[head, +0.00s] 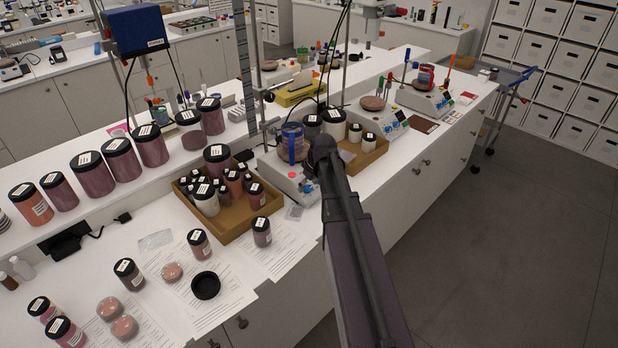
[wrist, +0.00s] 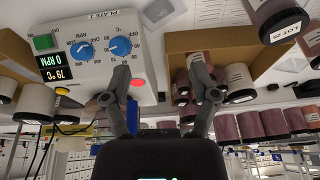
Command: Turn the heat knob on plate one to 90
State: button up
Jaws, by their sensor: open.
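In the wrist view a white hotplate's front panel (wrist: 75,85) fills the upper left. Its label starts with "PLATE"; I cannot read the number surely. It has two blue knobs: one near the RPM marks (wrist: 82,52) and one to its right (wrist: 120,46). The display (wrist: 57,68) reads 0 RPM and 79 °C. My gripper (wrist: 161,90) is open and empty; its left finger shows just below the right-hand knob, with contact unclear. In the head view the nearest hotplate (head: 272,171) stands left of my arm's end, which hides the gripper.
A wooden tray of jars (head: 240,228) stands left of the nearest hotplate, and another (head: 372,157) right of it. Two more hotplates (head: 380,118) (head: 425,98) stand farther along the bench. Jars, papers and a black lid (head: 205,286) lie in front.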

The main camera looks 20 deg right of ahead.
aim_at(309, 187)
jog(key=w+d+r+t+p, duration=0.1)
jog(key=w+d+r, duration=0.2)
jog(key=d, duration=0.3)
jog(key=shift+n+p, duration=0.3)
jog(key=shift+w+f, duration=0.1)
jog(key=b+x, duration=1.2)
jog(key=x, duration=0.1)
jog(key=shift+w+f+b, duration=0.1)
jog(key=shift+f+b, duration=0.1)
jog(key=shift+b, duration=0.2)
dwell(0.5)
grip_shut()
